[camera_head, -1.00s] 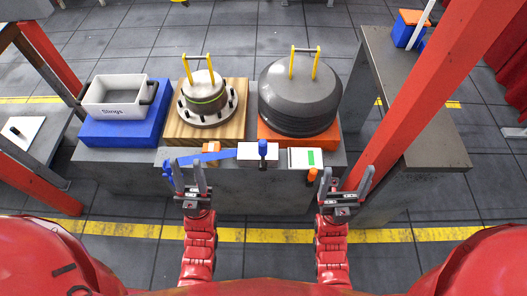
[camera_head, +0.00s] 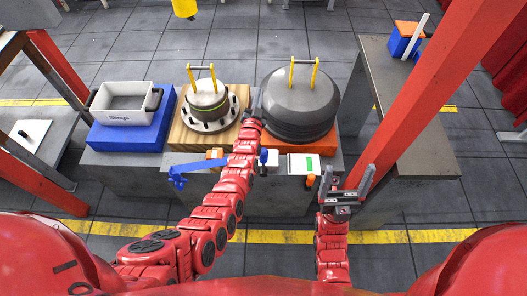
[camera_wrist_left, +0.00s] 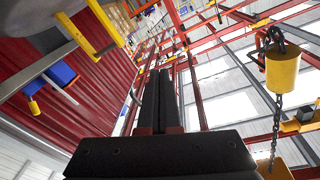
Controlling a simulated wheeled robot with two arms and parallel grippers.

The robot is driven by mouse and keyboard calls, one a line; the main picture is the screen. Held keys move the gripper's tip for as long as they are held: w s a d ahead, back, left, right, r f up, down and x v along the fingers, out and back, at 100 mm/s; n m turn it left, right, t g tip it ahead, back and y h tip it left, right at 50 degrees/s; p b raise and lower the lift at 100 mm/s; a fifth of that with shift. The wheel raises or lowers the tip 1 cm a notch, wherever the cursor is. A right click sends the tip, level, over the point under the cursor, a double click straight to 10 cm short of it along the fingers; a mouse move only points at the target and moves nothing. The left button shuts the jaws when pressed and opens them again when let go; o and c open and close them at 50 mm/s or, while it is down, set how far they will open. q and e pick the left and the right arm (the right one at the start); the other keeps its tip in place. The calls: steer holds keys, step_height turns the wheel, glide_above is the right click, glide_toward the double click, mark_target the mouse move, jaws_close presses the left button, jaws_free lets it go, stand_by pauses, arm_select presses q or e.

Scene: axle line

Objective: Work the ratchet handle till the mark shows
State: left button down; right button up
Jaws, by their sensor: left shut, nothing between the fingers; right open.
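A blue ratchet handle (camera_head: 200,163) lies along the front edge of the grey bench, its blue grip (camera_head: 178,178) sticking out at the left end. A white box (camera_head: 249,158) with a dark blue knob (camera_head: 263,157) is partly hidden by my left arm. Right of it is a white plate with a green patch (camera_head: 309,164). My left gripper (camera_head: 258,102) is between the flanged hub and the grey dome, well away from the handle; in the left wrist view its fingers (camera_wrist_left: 155,100) are together and empty. My right gripper (camera_head: 345,181) is open and empty in front of the bench's right end.
The flanged hub (camera_head: 208,103) stands on a wooden block, the grey dome (camera_head: 298,105) on an orange one. A grey bin (camera_head: 122,105) sits on a blue block. A red post (camera_head: 430,100) rises right of my right gripper. A yellow hoist block (camera_wrist_left: 282,68) hangs from a chain overhead.

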arm_select(q)
steer(key=w+d+f+m+g+h+p, duration=0.1)
steer(key=d+f+m+g+h+p, duration=0.2)
steer(key=d+m+g, duration=0.6)
steer(key=m+g+y+p, duration=0.4)
steer(key=m+g+y, duration=0.3)
steer(key=m+g, duration=0.15)
glide_above(267, 153)
steer(key=shift+n+g, duration=0.35)
steer(key=shift+n, duration=0.1)
steer(key=shift+d, duration=0.1)
steer(key=shift+f, duration=0.1)
